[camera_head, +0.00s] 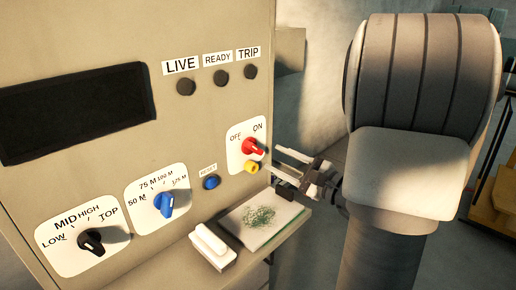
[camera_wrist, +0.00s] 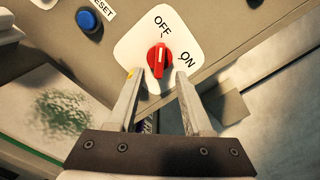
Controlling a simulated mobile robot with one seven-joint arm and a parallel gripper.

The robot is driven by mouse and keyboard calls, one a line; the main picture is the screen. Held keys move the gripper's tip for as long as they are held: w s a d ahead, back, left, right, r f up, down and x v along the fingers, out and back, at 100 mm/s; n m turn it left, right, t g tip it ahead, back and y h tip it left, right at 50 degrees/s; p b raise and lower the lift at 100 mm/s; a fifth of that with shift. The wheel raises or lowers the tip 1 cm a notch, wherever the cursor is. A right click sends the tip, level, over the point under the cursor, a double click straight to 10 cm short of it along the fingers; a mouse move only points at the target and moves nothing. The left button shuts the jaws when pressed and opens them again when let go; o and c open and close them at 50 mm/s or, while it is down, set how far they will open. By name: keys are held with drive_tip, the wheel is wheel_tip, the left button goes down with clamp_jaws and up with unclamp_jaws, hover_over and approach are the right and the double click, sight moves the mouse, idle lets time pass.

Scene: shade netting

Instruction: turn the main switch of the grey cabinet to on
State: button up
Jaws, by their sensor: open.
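The grey cabinet (camera_head: 215,120) fills the left of the head view. Its main switch (camera_head: 254,146) is a red knob on a white plate marked OFF and ON. In the wrist view the red knob (camera_wrist: 158,60) shows a white line pointing up towards the OFF label, with ON to its right. My gripper (camera_head: 278,162) is just right of the switch in the head view. In the wrist view my gripper (camera_wrist: 159,76) is open and empty, its fingertips at either side of the knob's lower edge. I cannot tell whether they touch the plate.
A yellow part (camera_head: 251,167) sits just below the knob. A blue reset button (camera_head: 211,182), a blue dial (camera_head: 164,203) and a black dial (camera_head: 91,240) are to the left. Below, a ledge holds a white block (camera_head: 211,245) and a pad with green strands (camera_head: 259,216).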

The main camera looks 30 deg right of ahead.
sight(257, 149)
drive_tip(key=x, duration=0.7)
drive_tip(key=shift+p, duration=0.3)
clamp_jaws()
